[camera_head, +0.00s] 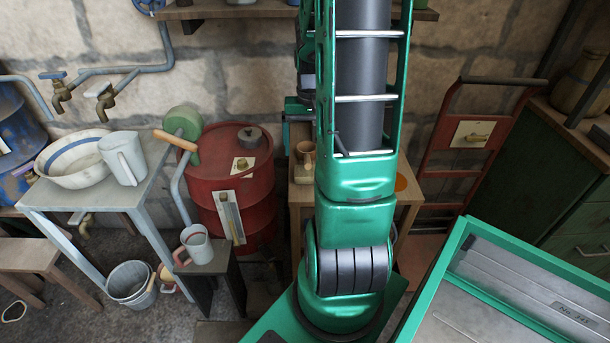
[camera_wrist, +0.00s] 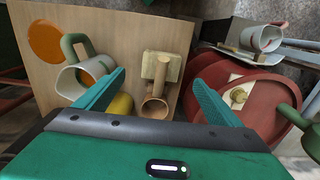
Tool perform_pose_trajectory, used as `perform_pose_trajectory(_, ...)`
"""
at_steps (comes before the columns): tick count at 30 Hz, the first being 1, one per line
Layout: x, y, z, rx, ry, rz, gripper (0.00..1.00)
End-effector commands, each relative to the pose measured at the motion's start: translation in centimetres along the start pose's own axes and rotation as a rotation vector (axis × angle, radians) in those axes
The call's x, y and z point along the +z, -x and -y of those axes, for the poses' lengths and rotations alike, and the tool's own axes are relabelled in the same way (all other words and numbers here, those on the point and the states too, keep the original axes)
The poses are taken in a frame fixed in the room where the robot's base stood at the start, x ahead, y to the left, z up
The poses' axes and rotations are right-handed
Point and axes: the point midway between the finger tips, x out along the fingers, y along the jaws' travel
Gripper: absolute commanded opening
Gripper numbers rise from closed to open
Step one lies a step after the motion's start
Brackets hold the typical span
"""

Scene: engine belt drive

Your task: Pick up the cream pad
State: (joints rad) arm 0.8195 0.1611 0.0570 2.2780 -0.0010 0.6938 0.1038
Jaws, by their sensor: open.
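A pale cream, squarish pad (camera_wrist: 160,66) lies on the light wooden table in the wrist view. I cannot tell whether these touch the pad. My gripper (camera_wrist: 160,78) is open and empty, its two green fingers on either side of the pad and cup in the picture. The gap in height between fingers and pad is unclear.
The wooden table (camera_wrist: 115,38) also holds an orange disc (camera_wrist: 46,42), a white mug with a green handle (camera_wrist: 76,80) and a yellow object (camera_wrist: 121,105) by the left finger. A red drum (camera_head: 232,190) stands beside it. A red hand truck (camera_head: 470,150) leans at right.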

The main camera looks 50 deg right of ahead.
Motion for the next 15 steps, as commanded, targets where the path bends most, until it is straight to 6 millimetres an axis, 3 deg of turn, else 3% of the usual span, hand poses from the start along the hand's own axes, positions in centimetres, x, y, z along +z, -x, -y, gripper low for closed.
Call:
perform_pose_trajectory(6, 0.1, -3.0, 0.1, 0.001, 0.001, 0.002, 0.88)
perform_pose_trajectory(15, 0.0, -5.2, 0.2, 0.001, 0.002, 0.003, 0.88)
